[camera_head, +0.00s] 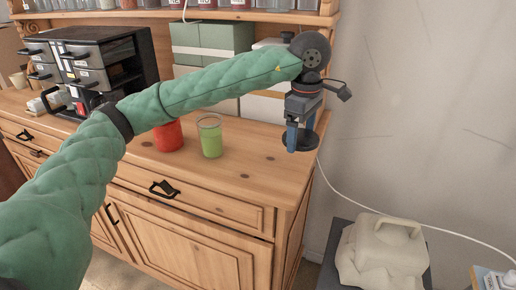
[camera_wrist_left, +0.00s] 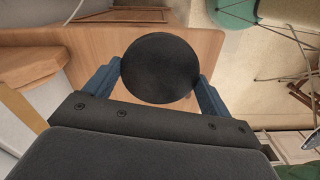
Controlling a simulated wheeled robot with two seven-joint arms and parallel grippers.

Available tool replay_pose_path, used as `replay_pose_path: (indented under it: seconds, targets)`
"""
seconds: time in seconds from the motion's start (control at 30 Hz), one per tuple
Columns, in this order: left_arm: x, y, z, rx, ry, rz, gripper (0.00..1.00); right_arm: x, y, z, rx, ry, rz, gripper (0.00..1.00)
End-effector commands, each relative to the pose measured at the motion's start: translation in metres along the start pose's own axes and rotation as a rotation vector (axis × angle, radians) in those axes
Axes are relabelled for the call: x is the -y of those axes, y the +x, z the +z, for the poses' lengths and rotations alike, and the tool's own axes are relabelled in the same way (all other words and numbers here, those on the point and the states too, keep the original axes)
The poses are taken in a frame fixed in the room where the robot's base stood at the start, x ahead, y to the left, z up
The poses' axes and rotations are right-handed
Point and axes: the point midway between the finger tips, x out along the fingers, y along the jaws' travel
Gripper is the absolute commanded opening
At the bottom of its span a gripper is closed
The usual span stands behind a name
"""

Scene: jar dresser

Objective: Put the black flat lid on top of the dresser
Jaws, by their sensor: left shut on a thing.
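The black flat lid (camera_wrist_left: 160,68) is round and dark, held between the two blue fingers of my left gripper (camera_wrist_left: 158,84) in the left wrist view. In the head view my left gripper (camera_head: 300,137) points down over the right end of the wooden dresser (camera_head: 235,165), with the lid (camera_head: 312,142) showing as a dark disc at its fingers. The lid appears above the dresser top's right edge; I cannot tell whether it touches the wood. The dresser top (camera_wrist_left: 95,42) also shows beneath the lid in the left wrist view. My right gripper is not in view.
A red jar (camera_head: 168,136) and a green jar (camera_head: 210,137) stand on the dresser, left of my gripper. A black drawer unit (camera_head: 88,62) and stacked green boxes (camera_head: 212,38) stand behind. A beige container (camera_head: 382,252) sits lower right. A white cable hangs by the wall.

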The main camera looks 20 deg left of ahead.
Motion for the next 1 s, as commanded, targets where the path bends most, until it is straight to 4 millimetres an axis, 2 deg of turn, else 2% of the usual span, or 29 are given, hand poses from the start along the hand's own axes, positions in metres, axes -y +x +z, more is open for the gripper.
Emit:
replay_pose_path:
  seconds: [0.2, 0.43, 0.67, 0.9, 1.0]
  targets:
    - [-0.001, 0.025, -0.043, -0.001, -0.005, -0.001, 0.61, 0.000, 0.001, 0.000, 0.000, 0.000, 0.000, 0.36]
    - [-0.003, 0.044, -0.074, 0.000, -0.004, 0.000, 0.61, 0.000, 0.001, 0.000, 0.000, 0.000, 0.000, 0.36]
    - [-0.003, 0.053, -0.081, 0.000, -0.001, 0.000, 0.61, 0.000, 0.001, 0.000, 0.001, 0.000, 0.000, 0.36]
    - [-0.003, 0.083, -0.081, 0.000, -0.002, -0.001, 0.61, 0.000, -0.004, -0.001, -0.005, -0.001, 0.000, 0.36]
    - [-0.003, 0.088, -0.081, 0.000, -0.002, 0.000, 0.61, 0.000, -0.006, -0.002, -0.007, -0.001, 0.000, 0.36]
